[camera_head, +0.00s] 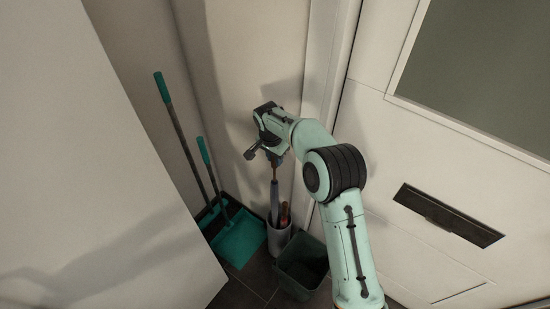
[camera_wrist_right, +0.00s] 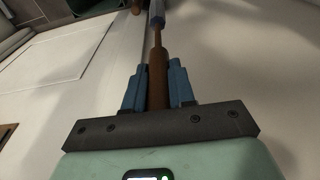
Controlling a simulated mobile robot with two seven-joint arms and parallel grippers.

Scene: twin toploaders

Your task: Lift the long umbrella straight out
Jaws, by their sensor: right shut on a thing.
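The long umbrella has a grey-blue furled canopy (camera_head: 274,198) and a brown handle. It stands nearly upright, and its lower end goes down into the mouth of a pale round stand (camera_head: 279,241); its tip is hidden. My right gripper (camera_head: 274,157) is at the top of the umbrella, shut on the handle. In the right wrist view the blue fingers (camera_wrist_right: 158,90) are on both sides of the brown handle (camera_wrist_right: 157,66), and the canopy (camera_wrist_right: 157,12) runs away beyond it. My left gripper is not in view.
A reddish-brown item (camera_head: 285,214) is also in the stand. A dark bin (camera_head: 302,266) stands right of it. A teal dustpan (camera_head: 239,239) and a long-handled tool (camera_head: 180,125) lean at the left. A white panel (camera_head: 90,170) fills the left; a door (camera_head: 450,170) is right.

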